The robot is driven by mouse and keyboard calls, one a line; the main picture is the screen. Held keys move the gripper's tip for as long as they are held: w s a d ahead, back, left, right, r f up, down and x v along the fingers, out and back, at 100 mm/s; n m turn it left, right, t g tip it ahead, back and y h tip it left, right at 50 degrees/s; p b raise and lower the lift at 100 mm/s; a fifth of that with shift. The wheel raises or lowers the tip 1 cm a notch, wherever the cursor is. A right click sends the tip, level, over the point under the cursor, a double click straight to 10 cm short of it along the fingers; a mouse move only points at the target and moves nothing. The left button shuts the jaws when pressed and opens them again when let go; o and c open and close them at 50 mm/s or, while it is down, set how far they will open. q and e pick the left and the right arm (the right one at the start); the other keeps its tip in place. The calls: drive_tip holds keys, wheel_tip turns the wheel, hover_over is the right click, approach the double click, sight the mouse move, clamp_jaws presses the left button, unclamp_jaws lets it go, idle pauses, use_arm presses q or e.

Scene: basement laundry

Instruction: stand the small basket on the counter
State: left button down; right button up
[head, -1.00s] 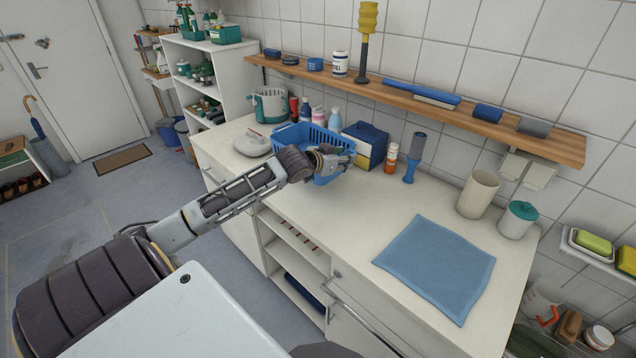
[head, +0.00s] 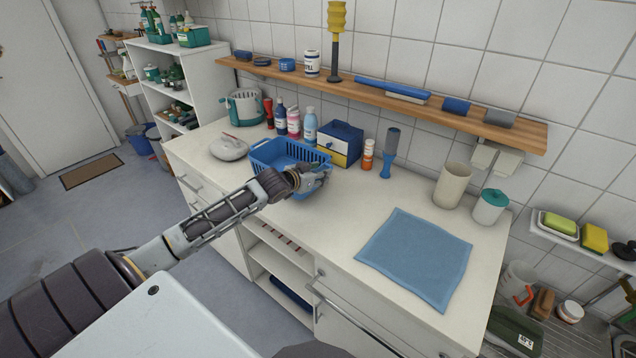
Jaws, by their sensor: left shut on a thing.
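My right gripper is not in view.
A grey iron-like object (head: 229,148) stands left of the basket. A blue cloth (head: 415,257) lies farther right. A wooden shelf (head: 400,98) runs above.

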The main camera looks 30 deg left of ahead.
use_arm(q)
drive_tip(key=shift+f, duration=1.85)
drive_tip(key=c, duration=0.9)
unclamp_jaws()
drive_tip(key=shift+s, duration=0.15)
drive_tip(key=shift+v, duration=5.85)
